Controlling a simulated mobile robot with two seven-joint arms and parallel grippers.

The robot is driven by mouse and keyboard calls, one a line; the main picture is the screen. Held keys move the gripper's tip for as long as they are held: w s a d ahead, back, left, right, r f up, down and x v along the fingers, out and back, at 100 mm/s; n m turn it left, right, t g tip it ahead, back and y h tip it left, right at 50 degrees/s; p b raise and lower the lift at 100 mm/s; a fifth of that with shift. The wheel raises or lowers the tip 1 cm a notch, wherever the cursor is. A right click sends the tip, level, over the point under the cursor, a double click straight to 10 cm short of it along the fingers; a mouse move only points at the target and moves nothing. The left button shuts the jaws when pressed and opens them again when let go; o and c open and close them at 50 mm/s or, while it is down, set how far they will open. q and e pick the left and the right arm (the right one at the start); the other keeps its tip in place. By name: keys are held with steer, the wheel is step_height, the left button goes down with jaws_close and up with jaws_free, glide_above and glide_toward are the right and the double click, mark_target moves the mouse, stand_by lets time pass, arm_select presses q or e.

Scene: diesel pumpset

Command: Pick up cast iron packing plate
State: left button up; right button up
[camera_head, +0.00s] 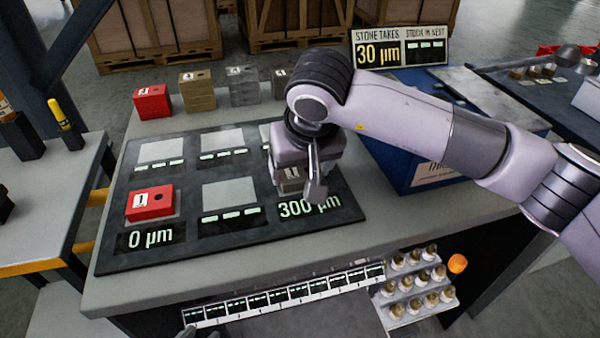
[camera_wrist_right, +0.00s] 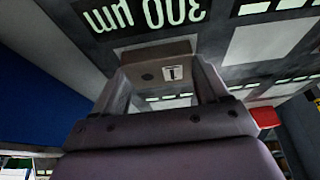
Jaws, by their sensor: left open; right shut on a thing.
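A grey-brown block marked 1 (camera_head: 290,183), seemingly the cast iron packing plate, is at the 300 µm square of the dark board (camera_head: 115,225). My right gripper (camera_head: 300,188) points down over it and hides much of it. In the right wrist view my right gripper (camera_wrist_right: 160,85) is shut on the block (camera_wrist_right: 150,68), one finger on each side. I cannot tell whether the block touches the board. Two small grey tips at the bottom edge of the head view appear to be my left gripper (camera_head: 200,332), apart and empty.
A red block marked 1 (camera_head: 151,203) sits at the 0 µm square. Red (camera_head: 152,102), tan (camera_head: 197,91) and grey (camera_head: 243,86) blocks stand along the back. A blue box (camera_head: 400,165) is at right. A sign (camera_head: 400,50) reads 30 µm. Pale squares are bare.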

mark_target(301, 173)
steer(key=shift+r, duration=0.1)
arm_select(q)
steer(key=shift+s+a+r+p, duration=0.15)
steer(key=shift+r+p, duration=0.2)
steer(key=shift+p, duration=0.45)
arm_select(e)
step_height(301, 173, up, 20)
steer(key=shift+w, duration=0.1)
